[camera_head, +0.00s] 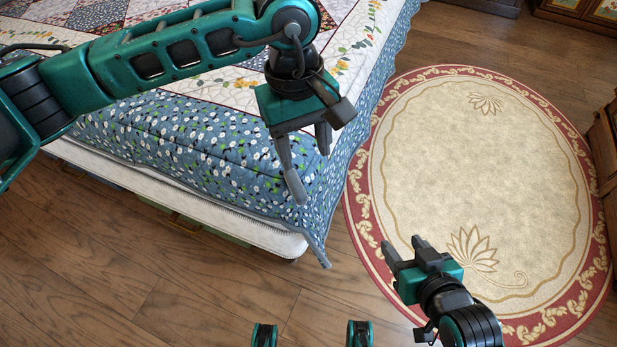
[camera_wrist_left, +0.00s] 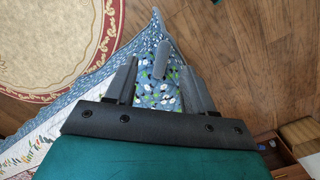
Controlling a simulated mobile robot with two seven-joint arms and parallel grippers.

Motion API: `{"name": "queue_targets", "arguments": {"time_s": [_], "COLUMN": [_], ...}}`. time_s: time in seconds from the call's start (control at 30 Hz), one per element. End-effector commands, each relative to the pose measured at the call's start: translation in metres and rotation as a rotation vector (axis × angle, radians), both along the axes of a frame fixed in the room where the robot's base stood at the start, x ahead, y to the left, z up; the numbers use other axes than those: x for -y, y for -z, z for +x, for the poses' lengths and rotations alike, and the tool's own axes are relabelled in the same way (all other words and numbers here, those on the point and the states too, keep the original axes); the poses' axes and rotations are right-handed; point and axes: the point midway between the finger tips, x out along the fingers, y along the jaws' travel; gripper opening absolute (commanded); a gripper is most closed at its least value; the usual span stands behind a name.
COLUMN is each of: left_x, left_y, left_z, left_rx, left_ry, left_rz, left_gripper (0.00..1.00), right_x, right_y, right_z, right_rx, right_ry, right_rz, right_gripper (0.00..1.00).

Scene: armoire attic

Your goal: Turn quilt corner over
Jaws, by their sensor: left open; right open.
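The quilt (camera_head: 190,140) lies over the bed, with a blue flowered border hanging down the near side. Its hanging corner (camera_head: 318,245) reaches down past the mattress at the bed's near right corner. My left gripper (camera_head: 308,170) is open, pointing down in front of the quilt near that corner. In the left wrist view the quilt's blue flowered cloth (camera_wrist_left: 158,92) shows between and beyond the open fingers. I cannot tell whether they touch it. My right gripper (camera_head: 403,251) is open and empty over the rug's near left part, apart from the quilt.
The white mattress base (camera_head: 180,200) shows below the quilt. An oval cream and red rug (camera_head: 480,170) covers the wood floor (camera_head: 130,265) right of the bed. Wooden furniture (camera_head: 605,150) stands at the right edge. The near floor is largely clear.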

Motion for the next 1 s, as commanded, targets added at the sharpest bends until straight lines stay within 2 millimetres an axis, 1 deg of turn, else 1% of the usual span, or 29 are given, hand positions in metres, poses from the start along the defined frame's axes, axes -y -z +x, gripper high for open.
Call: {"name": "queue_targets", "arguments": {"time_s": [0.03,0.1,0.17,0.27,0.37,0.5,0.7,0.83,1.0], "left_x": [-0.009,-0.015,-0.018,-0.018,-0.018,-0.017,-0.017,-0.017,-0.016], "left_y": [0.000,-0.001,0.001,0.012,0.029,0.060,0.098,0.115,0.125], "left_z": [0.008,0.013,0.014,0.014,0.013,0.013,0.013,0.013,0.013], "left_rx": [0.034,0.058,0.063,0.062,0.059,0.058,0.058,0.060,0.062], "left_ry": [0.012,0.023,0.026,0.026,0.027,0.026,0.026,0.025,0.026], "left_rz": [0.042,0.076,0.089,0.090,0.088,0.087,0.086,0.085,0.083], "left_gripper": [0.53,0.53,0.53,0.53,0.53,0.53,0.53,0.53,0.53], "right_x": [0.000,-0.001,-0.001,-0.001,-0.001,-0.002,-0.003,-0.003,-0.003], "right_y": [0.003,0.003,0.004,0.006,0.009,0.015,0.021,0.024,0.025], "right_z": [0.000,0.000,0.000,-0.001,-0.003,-0.003,-0.003,-0.003,-0.003], "right_rx": [0.000,0.000,0.000,-0.003,-0.006,-0.008,-0.008,-0.008,-0.008], "right_ry": [-0.001,-0.001,-0.001,-0.001,0.000,0.002,0.005,0.005,0.006], "right_rz": [0.001,0.002,0.002,0.003,0.004,0.009,0.012,0.012,0.011], "right_gripper": [0.53,0.53,0.53,0.53,0.53,0.53,0.53,0.53,0.53]}}
